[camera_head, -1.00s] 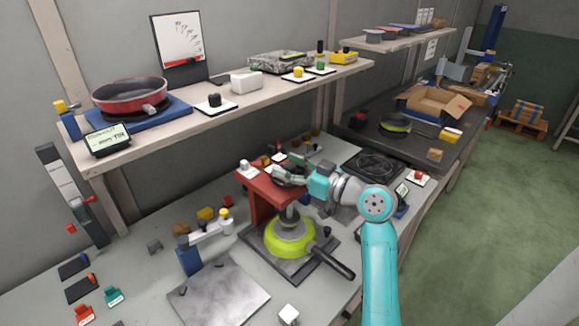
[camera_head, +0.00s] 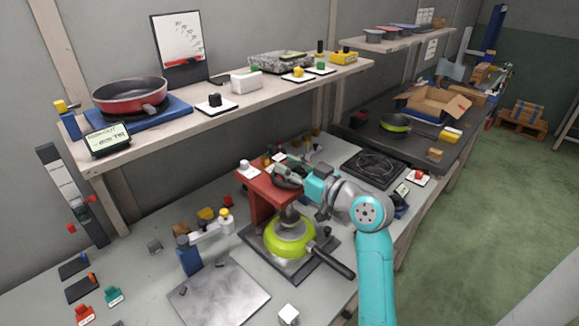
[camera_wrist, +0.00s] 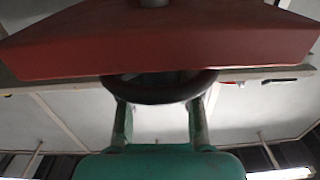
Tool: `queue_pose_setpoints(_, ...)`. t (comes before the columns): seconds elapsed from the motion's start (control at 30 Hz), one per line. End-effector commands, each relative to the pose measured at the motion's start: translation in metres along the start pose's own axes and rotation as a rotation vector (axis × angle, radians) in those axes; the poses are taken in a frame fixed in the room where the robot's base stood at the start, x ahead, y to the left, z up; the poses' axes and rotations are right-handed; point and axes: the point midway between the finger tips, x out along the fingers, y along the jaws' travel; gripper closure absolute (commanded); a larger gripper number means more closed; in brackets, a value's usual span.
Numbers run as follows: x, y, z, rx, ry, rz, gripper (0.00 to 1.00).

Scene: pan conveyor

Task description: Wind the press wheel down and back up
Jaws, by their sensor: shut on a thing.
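The red press (camera_head: 258,196) stands on the bench, with a lime-green pan (camera_head: 290,238) on the dark base plate under its ram. The dark press wheel (camera_head: 288,176) is at the top of the press. My gripper (camera_head: 294,168) is at the wheel, coming from the right. In the wrist view the dark wheel rim (camera_wrist: 160,92) lies between the two fingers of my gripper (camera_wrist: 160,108), below the red press body (camera_wrist: 160,45). The gripper is shut on the wheel. The far side of the wheel is hidden by the press body.
A grey metal plate (camera_head: 220,291) lies in front of the press and a blue post with an arm (camera_head: 190,254) stands left of it. A shelf (camera_head: 185,128) with a red pan (camera_head: 130,95) runs above. The pan handle (camera_head: 334,264) sticks out to the right.

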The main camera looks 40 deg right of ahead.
Motion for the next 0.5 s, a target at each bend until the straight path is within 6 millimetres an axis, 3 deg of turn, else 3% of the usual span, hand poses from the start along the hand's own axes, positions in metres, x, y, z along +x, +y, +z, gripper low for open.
queue_pose_setpoints(0.5,0.0008,-0.003,-0.0001,0.0,0.006,0.344,1.0)
